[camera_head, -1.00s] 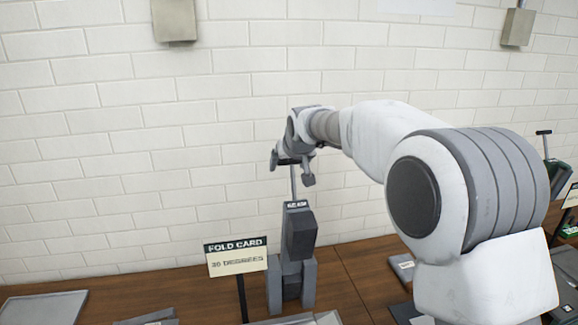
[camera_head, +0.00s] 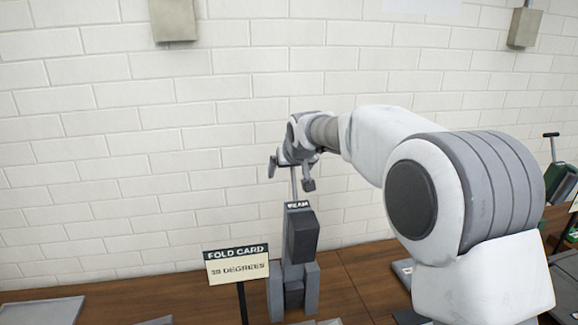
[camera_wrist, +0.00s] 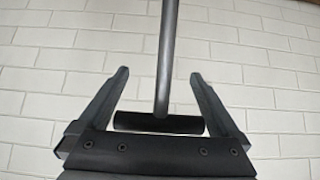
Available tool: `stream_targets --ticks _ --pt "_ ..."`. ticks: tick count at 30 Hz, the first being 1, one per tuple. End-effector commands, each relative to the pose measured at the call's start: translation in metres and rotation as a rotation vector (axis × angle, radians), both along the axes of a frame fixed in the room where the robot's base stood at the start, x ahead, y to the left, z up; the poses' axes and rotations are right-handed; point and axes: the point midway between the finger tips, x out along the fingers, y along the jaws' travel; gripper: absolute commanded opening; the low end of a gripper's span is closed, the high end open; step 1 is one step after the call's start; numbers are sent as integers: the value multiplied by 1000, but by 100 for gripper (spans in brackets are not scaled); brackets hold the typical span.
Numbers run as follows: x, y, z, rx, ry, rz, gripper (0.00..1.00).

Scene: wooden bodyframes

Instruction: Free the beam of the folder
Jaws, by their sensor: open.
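The folder (camera_head: 278,295) stands on the wooden bench, grey and upright, with a dark beam block (camera_head: 302,237) labelled "BEAM" at its top. A thin grey lever (camera_head: 294,183) rises from the beam toward my gripper (camera_head: 291,181). In the wrist view the lever (camera_wrist: 166,60) runs down between my fingers to a dark crossbar handle (camera_wrist: 158,123). My gripper, also in the wrist view (camera_wrist: 158,75), is open, with one finger on each side of the lever. I see gaps between the fingers and the lever.
A sign (camera_head: 237,265) reading "FOLD CARD 39 DEGREES" stands just left of the folder. A flat grey tray (camera_head: 40,311) lies at the far left of the bench. A green machine with a lever (camera_head: 560,180) stands at the far right. A white brick wall (camera_head: 100,130) is behind.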

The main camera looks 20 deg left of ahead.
Motion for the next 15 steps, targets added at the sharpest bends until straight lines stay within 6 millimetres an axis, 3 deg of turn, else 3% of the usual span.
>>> stream_targets --ticks 9,15 --pt "-1 -1 10 7 -12 0 100" --pt "-16 -10 28 9 -15 0 100"
